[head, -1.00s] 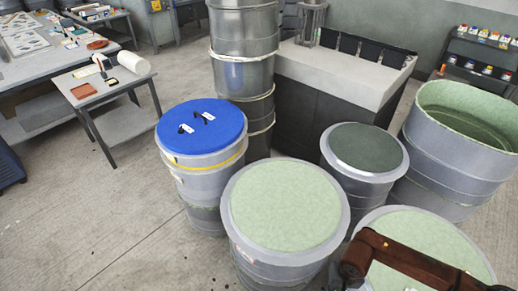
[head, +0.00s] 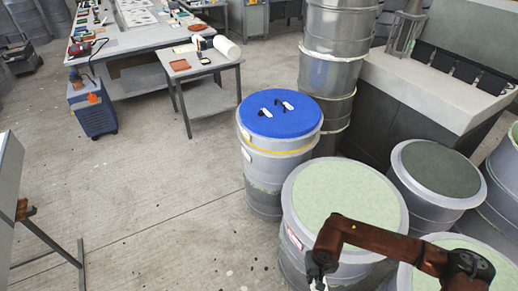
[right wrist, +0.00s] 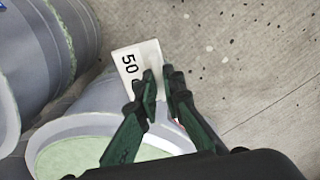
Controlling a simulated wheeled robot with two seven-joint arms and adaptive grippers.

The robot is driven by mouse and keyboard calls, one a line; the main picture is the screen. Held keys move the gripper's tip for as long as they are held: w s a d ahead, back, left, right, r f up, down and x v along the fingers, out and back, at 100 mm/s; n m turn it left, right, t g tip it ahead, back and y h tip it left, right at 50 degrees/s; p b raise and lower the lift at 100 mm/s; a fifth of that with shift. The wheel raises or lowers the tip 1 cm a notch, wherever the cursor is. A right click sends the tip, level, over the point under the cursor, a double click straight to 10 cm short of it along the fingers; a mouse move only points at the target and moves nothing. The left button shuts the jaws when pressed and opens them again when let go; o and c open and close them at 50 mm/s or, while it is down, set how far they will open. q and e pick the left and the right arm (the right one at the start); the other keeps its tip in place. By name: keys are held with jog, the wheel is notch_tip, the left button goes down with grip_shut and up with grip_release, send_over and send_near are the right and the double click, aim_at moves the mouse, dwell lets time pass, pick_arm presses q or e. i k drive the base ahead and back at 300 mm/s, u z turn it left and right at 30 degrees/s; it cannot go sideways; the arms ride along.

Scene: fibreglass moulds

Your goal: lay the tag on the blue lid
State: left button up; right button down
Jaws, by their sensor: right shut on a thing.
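The blue lid (head: 262,126) tops a grey drum with a yellow band, left of the stacked drums in the head view. Two small white pieces with black parts lie on it. My right gripper (head: 319,283) is low in the head view, in front of the near pale-green-topped drum, nearer to me than the blue lid. In the right wrist view my right gripper (right wrist: 162,82) is shut on the white tag (right wrist: 130,64), which shows a printed "50". The fingers hide part of the tag. My left gripper is not in view.
A pale-green-topped drum (head: 345,193) stands between my right arm and the blue lid. A dark-topped drum (head: 438,168) is at the right. Tall stacked drums (head: 329,75) rise behind the lid. The floor on the left is mostly clear.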

aim_at(294, 121)
jog(key=u, duration=0.85)
jog(key=i, duration=1)
jog(key=u, duration=0.5)
jog(key=i, duration=1.05)
jog(key=z, duration=1.25)
jog(key=i, duration=0.7)
jog(key=z, duration=0.8)
